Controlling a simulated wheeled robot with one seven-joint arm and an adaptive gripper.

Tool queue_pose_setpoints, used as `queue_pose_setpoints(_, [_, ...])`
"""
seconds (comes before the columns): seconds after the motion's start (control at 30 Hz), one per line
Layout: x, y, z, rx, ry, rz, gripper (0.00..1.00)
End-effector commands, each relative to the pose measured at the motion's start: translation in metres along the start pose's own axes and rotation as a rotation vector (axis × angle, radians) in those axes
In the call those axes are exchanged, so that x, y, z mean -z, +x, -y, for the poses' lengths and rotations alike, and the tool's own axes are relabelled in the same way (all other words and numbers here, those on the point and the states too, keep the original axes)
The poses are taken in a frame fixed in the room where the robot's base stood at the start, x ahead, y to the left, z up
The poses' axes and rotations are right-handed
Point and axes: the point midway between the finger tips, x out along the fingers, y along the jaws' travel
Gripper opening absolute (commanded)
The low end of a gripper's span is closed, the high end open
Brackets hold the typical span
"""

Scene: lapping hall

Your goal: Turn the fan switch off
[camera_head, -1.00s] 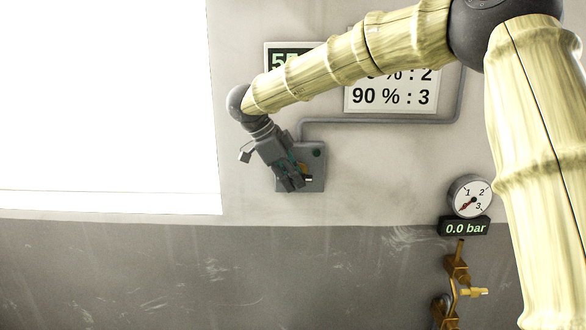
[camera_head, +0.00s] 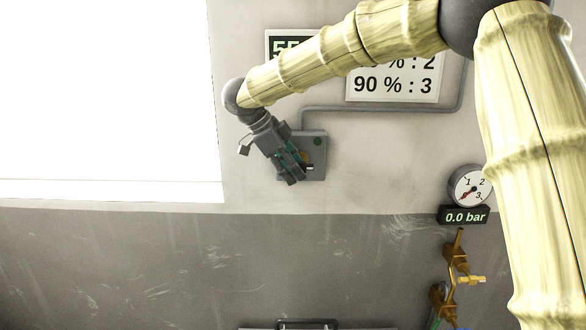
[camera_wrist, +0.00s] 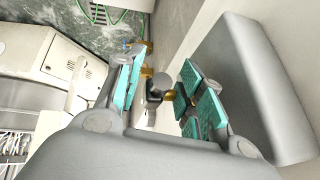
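The fan switch is a grey box (camera_head: 318,172) on the wall with a round dark-green spot at its upper right. My gripper (camera_head: 293,178) is in front of its left part and hides much of it, including most of the lever; a small orange-brown and black part shows beside the fingers. In the wrist view, my gripper (camera_wrist: 160,88) is open, its teal-padded fingers apart. The grey box (camera_wrist: 270,85) fills the right side.
A sign (camera_head: 395,88) and a partly hidden display hang above the box. A conduit (camera_head: 385,108) runs from the box to the right. A gauge (camera_head: 469,187) with a 0.0 bar readout and brass valves (camera_head: 458,258) are at lower right. A bright white panel (camera_head: 105,90) fills the left.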

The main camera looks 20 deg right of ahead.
Motion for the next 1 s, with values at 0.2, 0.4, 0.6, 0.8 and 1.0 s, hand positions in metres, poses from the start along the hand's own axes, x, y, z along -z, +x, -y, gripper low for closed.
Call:
queue_pose_setpoints(0.2, [0.000,-0.004,0.000,0.001,0.001,0.001,0.38])
queue_pose_setpoints(0.4, [0.000,-0.028,0.001,0.002,0.001,0.001,0.38])
queue_pose_setpoints(0.6, [0.000,-0.065,0.001,0.001,0.001,0.001,0.38])
queue_pose_setpoints(0.8, [0.000,-0.098,0.001,0.002,0.001,0.001,0.38])
queue_pose_setpoints(1.0, [0.000,-0.116,0.001,0.001,0.000,0.002,0.38])
